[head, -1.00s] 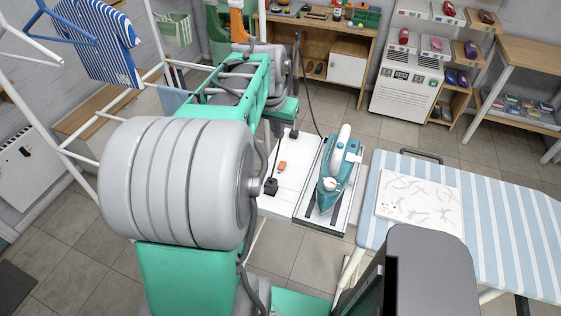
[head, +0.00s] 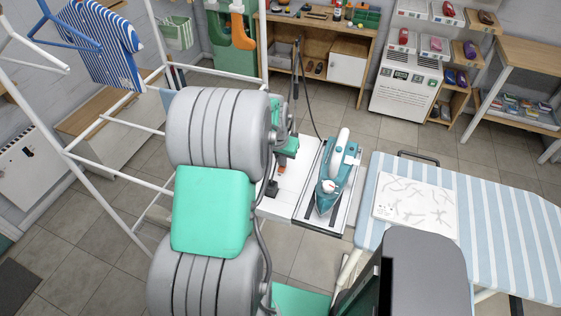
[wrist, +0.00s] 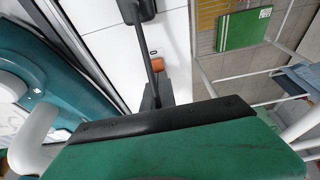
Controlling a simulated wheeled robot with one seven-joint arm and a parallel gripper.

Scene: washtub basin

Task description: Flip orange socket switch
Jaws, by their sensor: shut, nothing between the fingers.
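The orange socket switch (wrist: 158,64) sits on a white panel (wrist: 110,48) in the wrist view, beside a dark plug and cord. In the head view, a small orange bit of it (head: 281,168) shows just below my gripper, which partly covers it. My gripper (wrist: 165,118) is shut and empty; its green body with a black edge fills the lower wrist view. In the head view my gripper (head: 287,148) is over the white panel, close to the switch. Whether it touches the switch cannot be told.
A teal iron (head: 336,178) stands on its rest right beside the panel. A black plug (head: 271,188) sits near the switch, with a cord rising behind. A striped ironing board (head: 500,205) is at right; a white drying rack (head: 110,122) is at left.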

